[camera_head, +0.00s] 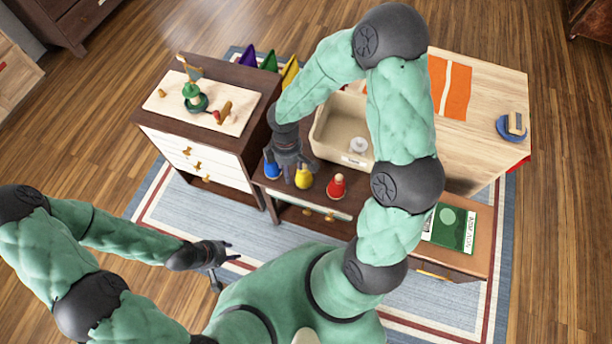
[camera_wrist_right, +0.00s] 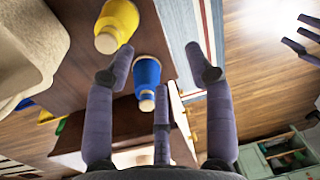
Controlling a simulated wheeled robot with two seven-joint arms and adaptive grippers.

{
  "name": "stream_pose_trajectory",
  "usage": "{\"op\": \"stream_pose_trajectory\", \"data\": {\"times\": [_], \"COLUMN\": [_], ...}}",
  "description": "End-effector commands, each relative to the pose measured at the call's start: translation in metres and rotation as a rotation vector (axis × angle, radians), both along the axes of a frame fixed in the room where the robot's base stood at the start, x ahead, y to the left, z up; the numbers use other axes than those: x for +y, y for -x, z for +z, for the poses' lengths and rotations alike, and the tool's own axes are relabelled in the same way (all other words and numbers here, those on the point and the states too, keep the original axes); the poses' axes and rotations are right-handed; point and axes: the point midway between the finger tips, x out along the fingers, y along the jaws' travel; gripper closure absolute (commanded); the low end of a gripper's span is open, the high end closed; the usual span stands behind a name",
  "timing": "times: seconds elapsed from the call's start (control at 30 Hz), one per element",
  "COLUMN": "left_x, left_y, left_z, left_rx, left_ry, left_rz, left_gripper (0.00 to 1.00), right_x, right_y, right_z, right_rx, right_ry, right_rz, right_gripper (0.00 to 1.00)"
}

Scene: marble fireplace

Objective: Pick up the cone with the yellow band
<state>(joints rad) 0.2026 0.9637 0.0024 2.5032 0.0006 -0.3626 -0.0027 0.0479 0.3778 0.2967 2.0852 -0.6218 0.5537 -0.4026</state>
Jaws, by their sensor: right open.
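A yellow cone-like piece with a pale knob (camera_head: 303,179) stands on the low dark shelf, between a blue piece (camera_head: 271,170) and a red piece (camera_head: 337,186). No separate yellow band can be made out. My right gripper (camera_head: 290,180) is open and empty just above the shelf, beside the yellow and blue pieces and partly covering them. In the right wrist view the yellow piece (camera_wrist_right: 118,22) is at the upper left, and the blue piece (camera_wrist_right: 147,75) shows between the spread fingers (camera_wrist_right: 160,82). My left gripper (camera_head: 232,256) is open and empty, away from the shelf.
A beige bin (camera_head: 325,135) holding a pale round thing stands behind the pieces. A white-drawered cabinet (camera_head: 170,130) with small toys on top is at left. Purple, green and yellow pointed pieces (camera_head: 290,70) stand behind. A green book (camera_head: 450,228) lies at right.

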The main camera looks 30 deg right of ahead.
Motion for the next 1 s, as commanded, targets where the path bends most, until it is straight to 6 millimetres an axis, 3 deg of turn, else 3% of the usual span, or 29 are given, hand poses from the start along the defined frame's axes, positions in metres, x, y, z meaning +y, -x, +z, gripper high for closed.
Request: {"op": "stream_pose_trajectory", "data": {"times": [0.13, 0.3, 0.67, 1.0], "left_x": [0.000, 0.000, 0.000, 0.000], "left_y": [0.000, 0.000, 0.000, 0.000], "left_z": [-0.002, -0.004, -0.025, -0.038], "left_rx": [-0.001, 0.000, 0.001, 0.000], "left_ry": [0.000, 0.000, 0.000, 0.000], "left_rz": [0.000, 0.000, 0.000, 0.000], "left_gripper": [0.60, 0.60, 0.60, 0.60], "right_x": [-0.030, -0.044, -0.050, -0.054], "right_y": [-0.015, -0.020, -0.016, -0.014], "right_z": [0.030, 0.040, -0.007, -0.031], "right_rx": [-0.019, -0.019, -0.017, -0.017], "right_ry": [0.110, 0.161, 0.162, 0.161], "right_rz": [0.126, 0.176, 0.176, 0.175], "right_gripper": [0.46, 0.46, 0.46, 0.46]}}
